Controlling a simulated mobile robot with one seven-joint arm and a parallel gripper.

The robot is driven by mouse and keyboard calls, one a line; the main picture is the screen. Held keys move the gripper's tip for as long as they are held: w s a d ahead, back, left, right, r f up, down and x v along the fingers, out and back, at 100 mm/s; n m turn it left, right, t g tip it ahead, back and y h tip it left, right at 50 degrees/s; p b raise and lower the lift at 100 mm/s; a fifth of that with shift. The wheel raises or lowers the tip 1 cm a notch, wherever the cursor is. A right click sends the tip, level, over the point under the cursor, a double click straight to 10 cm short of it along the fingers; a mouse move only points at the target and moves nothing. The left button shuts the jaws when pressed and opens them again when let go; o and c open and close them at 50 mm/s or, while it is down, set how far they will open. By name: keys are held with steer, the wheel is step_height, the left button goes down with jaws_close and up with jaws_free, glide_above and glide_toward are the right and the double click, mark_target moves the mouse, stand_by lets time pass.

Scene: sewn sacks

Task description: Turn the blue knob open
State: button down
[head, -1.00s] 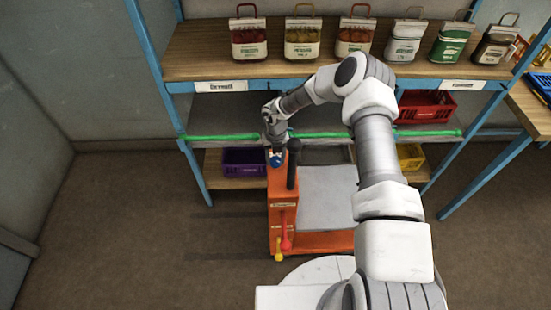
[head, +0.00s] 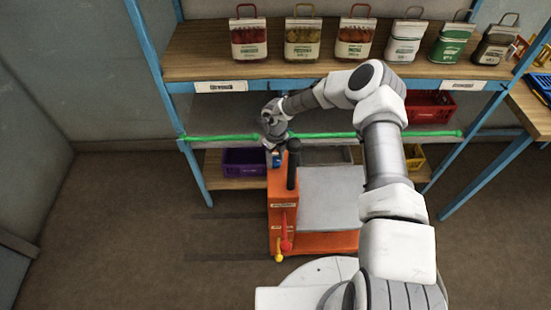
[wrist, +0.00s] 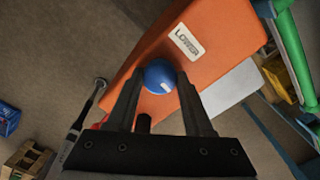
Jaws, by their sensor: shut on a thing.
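The blue knob (wrist: 160,76) is a round ball on the orange body (wrist: 205,60) of the cart, beside a white label (wrist: 187,41). In the wrist view my gripper (wrist: 160,88) has one finger on each side of the knob, shut on it. A pale mark shows on the knob's face. In the head view my gripper (head: 276,146) points down over the top of the orange cart (head: 281,195), and only a small part of the knob (head: 276,160) shows below it.
A black post (head: 293,163) stands right beside my gripper. A red lever (head: 286,244) and a yellow-tipped one (head: 278,257) are on the cart's front. A green rail (head: 350,134) runs along the shelf behind. Open floor (head: 110,220) lies to the left.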

mark_target(275, 160)
stand_by(0.3)
steer(key=shift+c, duration=1.4)
jaws_free()
step_height(275, 160, up, 18)
steer(key=shift+f, duration=0.25)
